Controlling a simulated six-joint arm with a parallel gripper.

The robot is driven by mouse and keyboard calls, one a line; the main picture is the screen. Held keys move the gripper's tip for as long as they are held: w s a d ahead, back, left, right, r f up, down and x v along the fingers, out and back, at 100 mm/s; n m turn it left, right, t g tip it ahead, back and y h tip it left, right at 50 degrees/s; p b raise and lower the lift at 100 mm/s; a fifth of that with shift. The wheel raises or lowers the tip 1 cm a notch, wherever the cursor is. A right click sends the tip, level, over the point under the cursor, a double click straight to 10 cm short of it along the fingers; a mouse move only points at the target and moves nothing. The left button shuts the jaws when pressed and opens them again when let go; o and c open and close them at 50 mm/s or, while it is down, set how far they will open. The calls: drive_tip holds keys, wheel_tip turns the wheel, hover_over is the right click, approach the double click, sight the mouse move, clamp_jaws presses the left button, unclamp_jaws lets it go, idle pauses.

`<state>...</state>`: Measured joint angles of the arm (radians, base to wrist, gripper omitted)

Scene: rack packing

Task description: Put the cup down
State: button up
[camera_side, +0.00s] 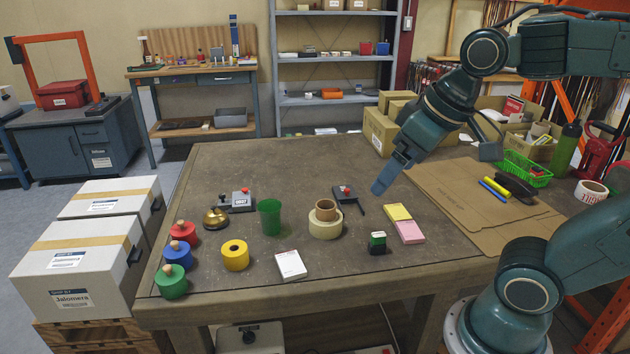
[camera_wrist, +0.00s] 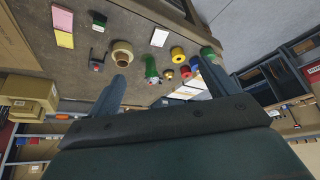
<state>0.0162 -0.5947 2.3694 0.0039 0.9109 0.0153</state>
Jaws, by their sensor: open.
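The green cup (camera_side: 270,217) stands upright on the worktable (camera_side: 330,165), between the brass bell and the tape rolls. It also shows in the wrist view as a green shape (camera_wrist: 151,66) beyond the gap between my fingers. My gripper (camera_side: 379,190) is in the air above the right half of the table, to the right of the cup and well apart from it. In the wrist view its two fingers (camera_wrist: 163,76) are spread, with nothing held between them.
Stacked tape rolls (camera_side: 325,221) stand just right of the cup. A brass bell (camera_side: 216,217) and a yellow roll (camera_side: 235,255) are on its left. A white card box (camera_side: 291,266) lies in front. Bare table lies behind the cup.

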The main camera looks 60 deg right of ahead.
drive_tip(key=shift+s+a+f, duration=0.1)
drive_tip(key=shift+s+f, duration=0.25)
drive_tip(key=shift+s, duration=0.35)
drive_tip(key=shift+s+a+f, duration=0.1)
drive_tip(key=shift+s+f, duration=0.25)
drive_tip(key=shift+s, duration=0.3)
drive_tip(key=shift+s+f, duration=0.35)
drive_tip(key=shift+s, duration=0.35)
